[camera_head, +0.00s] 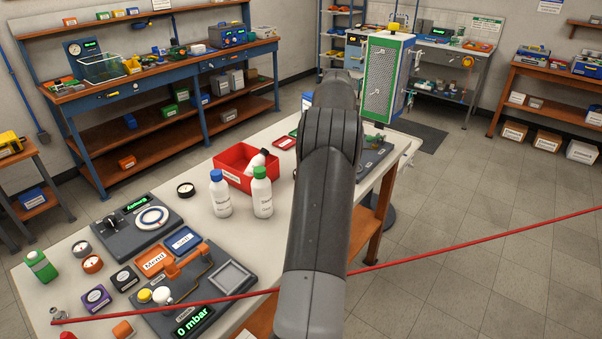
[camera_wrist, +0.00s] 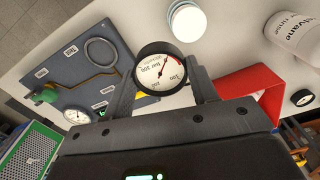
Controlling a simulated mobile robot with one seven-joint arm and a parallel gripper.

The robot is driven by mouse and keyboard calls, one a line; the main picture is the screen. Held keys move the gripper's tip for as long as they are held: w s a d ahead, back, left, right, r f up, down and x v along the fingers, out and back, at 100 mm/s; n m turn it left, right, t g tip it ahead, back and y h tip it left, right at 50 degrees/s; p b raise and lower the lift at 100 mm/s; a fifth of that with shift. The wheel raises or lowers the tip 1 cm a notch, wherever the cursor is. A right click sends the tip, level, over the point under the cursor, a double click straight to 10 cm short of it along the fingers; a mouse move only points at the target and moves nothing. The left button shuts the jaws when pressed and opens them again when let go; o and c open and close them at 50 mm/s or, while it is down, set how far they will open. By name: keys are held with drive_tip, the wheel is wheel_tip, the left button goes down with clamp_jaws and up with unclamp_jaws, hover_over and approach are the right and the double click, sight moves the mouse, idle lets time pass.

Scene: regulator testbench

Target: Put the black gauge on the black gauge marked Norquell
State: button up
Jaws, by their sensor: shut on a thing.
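My gripper (camera_wrist: 160,88) is shut on a round black gauge (camera_wrist: 160,68) with a white face and red needle. It shows in the wrist view; in the head view my arm hides both. A second black-rimmed gauge (camera_head: 185,189) lies on the white table (camera_head: 215,255) left of the red bin. A small black block (camera_head: 125,278) with a label stands near the front left. A round gauge (camera_wrist: 77,116) also sits on the blue-grey panel (camera_wrist: 75,65) in the wrist view. I cannot read the name Norquell on any of them.
The red bin (camera_head: 233,177) and two white bottles, blue-capped (camera_head: 220,195) and green-capped (camera_head: 262,192), stand mid-table. Device panels (camera_head: 135,222) and several small blocks crowd the front left. A thin red line (camera_head: 450,243) crosses the head view. Floor is clear on the right.

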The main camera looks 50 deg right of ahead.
drive_tip(key=shift+w+d, duration=0.1)
drive_tip(key=shift+d, duration=0.2)
drive_tip(key=shift+w+f, duration=0.25)
drive_tip(key=shift+w, duration=0.05)
drive_tip(key=w+f, duration=0.2)
drive_tip(key=w, duration=0.1)
drive_tip(key=w+a+f, duration=0.1)
drive_tip(key=w+f, duration=0.1)
drive_tip(key=w, duration=0.2)
drive_tip(key=w+f, duration=0.2)
drive_tip(key=w, duration=0.1)
drive_tip(key=shift+w+a+f, duration=0.35)
drive_tip(key=shift+w+a, duration=0.05)
drive_tip(key=shift+f, duration=1.95)
drive_tip(key=shift+f, duration=0.15)
drive_tip(key=o, duration=1.1)
wheel_tip(320, 180, up, 12)
drive_tip(key=shift+r, duration=0.2)
